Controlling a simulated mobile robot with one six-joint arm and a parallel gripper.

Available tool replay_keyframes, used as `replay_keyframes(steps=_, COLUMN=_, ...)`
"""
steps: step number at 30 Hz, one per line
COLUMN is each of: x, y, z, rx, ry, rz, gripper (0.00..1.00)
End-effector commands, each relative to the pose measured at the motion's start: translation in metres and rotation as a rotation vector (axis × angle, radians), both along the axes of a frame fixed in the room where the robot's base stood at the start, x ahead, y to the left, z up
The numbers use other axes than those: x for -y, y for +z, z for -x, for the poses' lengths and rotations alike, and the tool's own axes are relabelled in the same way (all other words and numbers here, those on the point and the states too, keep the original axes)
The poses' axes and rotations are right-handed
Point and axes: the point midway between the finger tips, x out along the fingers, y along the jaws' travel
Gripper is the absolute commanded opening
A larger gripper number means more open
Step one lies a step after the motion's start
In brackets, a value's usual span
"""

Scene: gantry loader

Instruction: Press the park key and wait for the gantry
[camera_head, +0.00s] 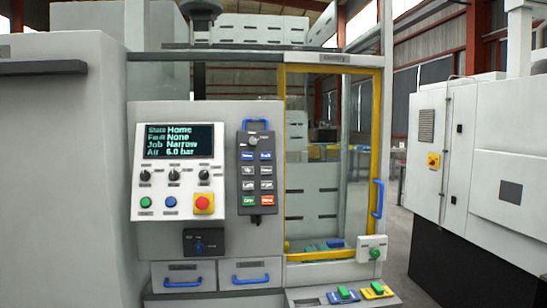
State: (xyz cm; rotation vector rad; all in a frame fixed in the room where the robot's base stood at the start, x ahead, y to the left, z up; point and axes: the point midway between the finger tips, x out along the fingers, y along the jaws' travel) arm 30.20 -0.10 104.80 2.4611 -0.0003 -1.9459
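A dark hand pendant (257,172) with a blue top handle hangs upright on the front of the machine. It carries a knob and two columns of small keys: blue at the top, grey in the middle, green and red at the bottom. The right blue key (266,155) may be the park key, but its lettering is too small to read surely. The screen (179,141) on the white control panel reads State Home, Fault None, Job Narrow, Air 6.0 bar. The gantry itself is not clearly visible behind the yellow-framed door (376,150). My gripper is not in view.
A red stop button (203,203) on a yellow plate sits left of the pendant. Blue-handled drawers (251,274) and a ledge with coloured pieces (343,294) are below. A green button box (375,249) stands by the door. Another white cabinet (485,160) is at the right.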

Motion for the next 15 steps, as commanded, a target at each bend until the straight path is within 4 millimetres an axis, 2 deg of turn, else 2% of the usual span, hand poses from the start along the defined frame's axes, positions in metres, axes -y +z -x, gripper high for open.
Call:
replay_keyframes(steps=2, x=0.0, y=0.0, z=0.0, rx=0.0, ry=0.0, rz=0.0, gripper=0.2)
replay_keyframes(steps=9, x=0.0, y=0.0, z=0.0, rx=0.0, ry=0.0, rz=0.0, gripper=0.0)
replay_keyframes(steps=15, x=0.0, y=0.0, z=0.0, rx=0.0, ry=0.0, rz=0.0, gripper=0.0)
